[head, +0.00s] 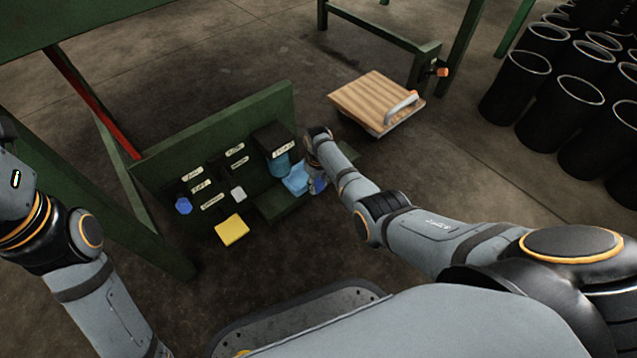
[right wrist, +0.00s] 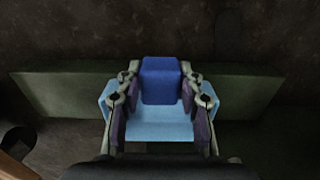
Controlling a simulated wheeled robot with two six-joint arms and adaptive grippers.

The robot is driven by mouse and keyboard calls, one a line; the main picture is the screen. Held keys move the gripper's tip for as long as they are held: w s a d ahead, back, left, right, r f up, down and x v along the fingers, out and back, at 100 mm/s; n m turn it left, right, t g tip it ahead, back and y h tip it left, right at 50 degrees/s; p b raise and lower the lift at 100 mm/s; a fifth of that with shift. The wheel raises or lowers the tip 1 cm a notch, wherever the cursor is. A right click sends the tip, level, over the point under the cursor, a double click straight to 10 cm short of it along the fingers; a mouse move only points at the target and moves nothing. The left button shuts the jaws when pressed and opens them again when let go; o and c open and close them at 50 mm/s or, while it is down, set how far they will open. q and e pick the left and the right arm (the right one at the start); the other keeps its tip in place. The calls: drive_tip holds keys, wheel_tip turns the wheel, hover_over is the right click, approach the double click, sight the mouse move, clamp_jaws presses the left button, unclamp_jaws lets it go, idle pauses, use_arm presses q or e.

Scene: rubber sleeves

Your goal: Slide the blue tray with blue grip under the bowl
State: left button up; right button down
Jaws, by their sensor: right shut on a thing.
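The light blue tray (head: 296,180) is at the right end of the green stand, just beside the dark labelled box. It also shows in the right wrist view (right wrist: 150,129), lying flat across the green ledge. Its darker blue grip (right wrist: 160,82) is a block standing between my right fingers. My right gripper (head: 317,178) is shut on this grip; in the right wrist view a finger (right wrist: 118,110) lies on either side of it. A teal round thing (head: 280,166) sits under the dark box; I cannot tell whether it is the bowl. My left gripper is out of view.
Several black cylinders (head: 516,85) stand at the far right.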

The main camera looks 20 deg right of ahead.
drive_tip(key=c, duration=0.8)
unclamp_jaws()
drive_tip(key=shift+c, duration=0.2)
wheel_tip(320, 180, up, 12)
